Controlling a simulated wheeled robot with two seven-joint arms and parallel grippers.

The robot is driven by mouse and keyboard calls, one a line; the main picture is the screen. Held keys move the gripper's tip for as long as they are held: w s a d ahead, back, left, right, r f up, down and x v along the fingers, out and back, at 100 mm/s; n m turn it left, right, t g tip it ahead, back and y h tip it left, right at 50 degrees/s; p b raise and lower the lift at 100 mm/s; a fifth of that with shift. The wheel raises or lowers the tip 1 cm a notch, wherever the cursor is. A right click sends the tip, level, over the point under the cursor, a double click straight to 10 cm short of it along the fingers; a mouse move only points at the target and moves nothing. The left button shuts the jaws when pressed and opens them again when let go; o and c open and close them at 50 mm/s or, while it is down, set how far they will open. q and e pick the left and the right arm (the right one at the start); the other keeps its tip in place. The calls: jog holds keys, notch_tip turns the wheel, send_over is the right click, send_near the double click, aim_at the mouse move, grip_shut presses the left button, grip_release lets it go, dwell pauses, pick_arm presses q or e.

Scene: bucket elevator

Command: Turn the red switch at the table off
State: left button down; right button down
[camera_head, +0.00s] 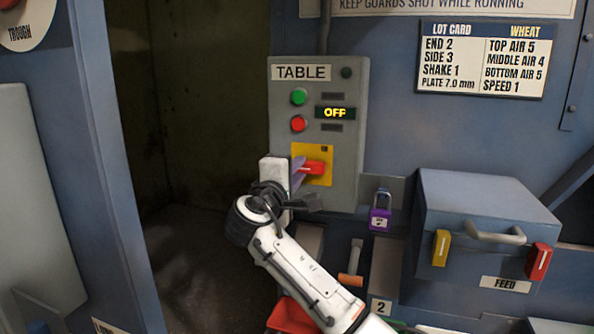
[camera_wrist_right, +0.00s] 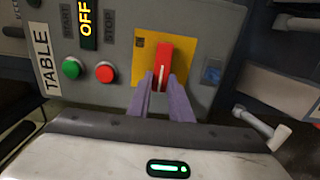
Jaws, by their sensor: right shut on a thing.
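The red switch (camera_head: 314,167) is a rotary handle on a yellow plate (camera_head: 327,150) on the grey TABLE panel (camera_head: 349,90). Its handle lies roughly horizontal in the head view. The panel display (camera_head: 335,113) reads OFF. My right gripper (camera_head: 300,172) reaches the handle from the left. In the wrist view the red handle (camera_wrist_right: 161,58) sits between the purple fingertips of my right gripper (camera_wrist_right: 161,86), which are shut on its near end. The fingers hide part of the handle. My left gripper is not in view.
A green button (camera_head: 299,97) and a red button (camera_head: 298,123) sit above the switch. A purple padlock (camera_head: 380,212) hangs right of the panel. A blue FEED box (camera_head: 480,195) juts out at right. An open dark bay lies left of the panel.

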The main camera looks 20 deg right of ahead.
jog(key=shift+f, duration=0.1)
jog(key=c, duration=1.6)
grip_release()
jog(key=shift+b+v, duration=1.1)
jog(key=shift+v, duration=4.1)
